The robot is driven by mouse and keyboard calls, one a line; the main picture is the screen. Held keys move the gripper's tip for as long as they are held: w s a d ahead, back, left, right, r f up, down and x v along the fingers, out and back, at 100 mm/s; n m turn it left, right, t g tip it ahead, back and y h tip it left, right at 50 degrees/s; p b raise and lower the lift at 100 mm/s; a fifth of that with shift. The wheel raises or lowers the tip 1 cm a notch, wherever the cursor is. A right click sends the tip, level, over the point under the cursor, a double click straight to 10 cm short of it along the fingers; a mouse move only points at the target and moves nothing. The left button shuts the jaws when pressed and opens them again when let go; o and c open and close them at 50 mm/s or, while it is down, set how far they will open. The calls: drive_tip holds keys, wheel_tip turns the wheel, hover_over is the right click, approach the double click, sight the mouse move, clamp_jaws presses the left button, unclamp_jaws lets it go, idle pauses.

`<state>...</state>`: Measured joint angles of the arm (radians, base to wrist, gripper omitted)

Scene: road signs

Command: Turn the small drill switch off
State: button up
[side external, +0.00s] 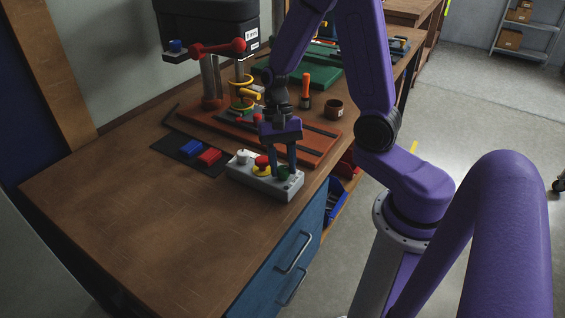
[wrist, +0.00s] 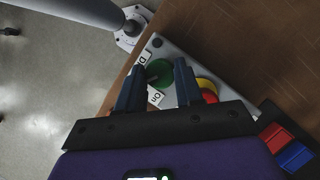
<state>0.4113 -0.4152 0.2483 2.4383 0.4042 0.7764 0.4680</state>
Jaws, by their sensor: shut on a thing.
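A grey control box (side external: 258,184) lies near the front edge of the wooden bench. It carries a pale knob (side external: 242,157), a red button on a yellow base (side external: 262,165) and a round green switch (side external: 283,172). My gripper (side external: 284,166) points down over the green switch. In the wrist view my gripper (wrist: 159,95) has its fingers on either side of the green switch (wrist: 160,71), shut on it. A dark lever part shows on the switch. White labels lie beside it; one reads "on" (wrist: 155,97). The fingers partly hide the switch.
A red board (side external: 310,150) with a stand and yellow parts lies behind the box. A dark mat (side external: 179,146) with blue and red blocks lies to the left. A brown cup (side external: 334,108) and orange-handled tool (side external: 306,88) stand behind. The bench's left front is clear.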

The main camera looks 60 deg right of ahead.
drive_tip(key=o, duration=1)
drive_tip(key=shift+r, duration=0.1)
drive_tip(key=v, duration=1.7)
drive_tip(key=shift+r, duration=0.15)
drive_tip(key=s+a+f+n+t+h, duration=0.1)
drive_tip(key=s+a+f+n, duration=0.1)
drive_tip(key=s+n, duration=0.4)
drive_tip(key=s+a+f+n+t+h, duration=0.1)
drive_tip(key=s+a+f+n, duration=0.2)
drive_tip(key=s+n, duration=0.3)
drive_tip(key=s+a+f+n+t+h, duration=0.1)
drive_tip(key=s+a+f+n, duration=0.1)
drive_tip(key=s+a+n, duration=0.3)
drive_tip(key=shift+s+f+n, duration=0.1)
drive_tip(key=shift+s+n, duration=0.45)
drive_tip(key=shift+n, duration=0.65)
drive_tip(key=shift+s+f+n, duration=0.1)
drive_tip(key=shift+s+n, duration=0.4)
drive_tip(key=shift+n, duration=0.7)
